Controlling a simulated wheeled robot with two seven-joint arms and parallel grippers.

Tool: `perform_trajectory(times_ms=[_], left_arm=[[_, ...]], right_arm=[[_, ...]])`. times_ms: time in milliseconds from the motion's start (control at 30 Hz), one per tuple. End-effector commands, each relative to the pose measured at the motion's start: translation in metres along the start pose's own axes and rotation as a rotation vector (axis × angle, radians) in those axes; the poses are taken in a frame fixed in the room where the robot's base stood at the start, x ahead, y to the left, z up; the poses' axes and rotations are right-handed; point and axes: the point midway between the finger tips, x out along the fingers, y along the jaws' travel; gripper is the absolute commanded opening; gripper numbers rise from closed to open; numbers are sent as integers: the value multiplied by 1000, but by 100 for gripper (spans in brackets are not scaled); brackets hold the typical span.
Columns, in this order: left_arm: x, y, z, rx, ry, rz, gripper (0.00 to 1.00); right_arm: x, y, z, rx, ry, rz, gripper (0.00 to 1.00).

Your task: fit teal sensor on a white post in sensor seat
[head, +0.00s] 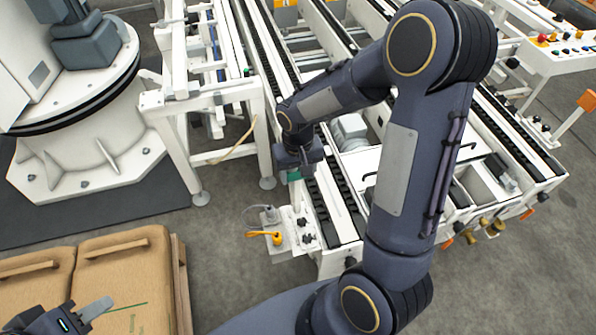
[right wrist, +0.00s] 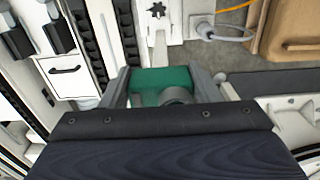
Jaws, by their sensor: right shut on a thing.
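My right gripper (head: 296,172) is above the near left end of the conveyor in the head view. In the right wrist view its two grey fingers (right wrist: 172,88) are shut on the teal sensor (right wrist: 150,78), one on each side. Only a sliver of the teal sensor (head: 294,175) shows below the gripper in the head view. A white post (right wrist: 160,48) extends from the sensor toward a white bracket with a black star knob (right wrist: 157,10). I cannot make out the sensor seat for certain. My left gripper (head: 88,314) is at the bottom left, partly cut off.
A white bracket with black knobs (head: 304,238) is at the conveyor's end, beside a box with a yellow-orange connector (head: 276,238). A white robot base (head: 85,130) stands at the upper left. Grey floor (head: 225,215) is open between.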

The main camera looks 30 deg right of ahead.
Motion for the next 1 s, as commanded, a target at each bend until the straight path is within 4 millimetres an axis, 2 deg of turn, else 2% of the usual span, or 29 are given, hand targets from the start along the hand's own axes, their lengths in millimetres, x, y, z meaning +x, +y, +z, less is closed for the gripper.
perform_trajectory(times_ms=[33,67,233,567,1000], left_arm=[[0,0,0,0,0,0,36],[0,0,0,0,0,0,36],[0,0,0,0,0,0,36],[-1,0,0,0,0,0,36],[-6,3,-3,0,0,0,36]], right_arm=[[0,0,0,0,1,0,5],[0,0,0,0,1,0,60],[0,0,0,0,1,0,82],[-5,0,0,0,2,0,82],[-71,0,-1,1,4,-1,82]])
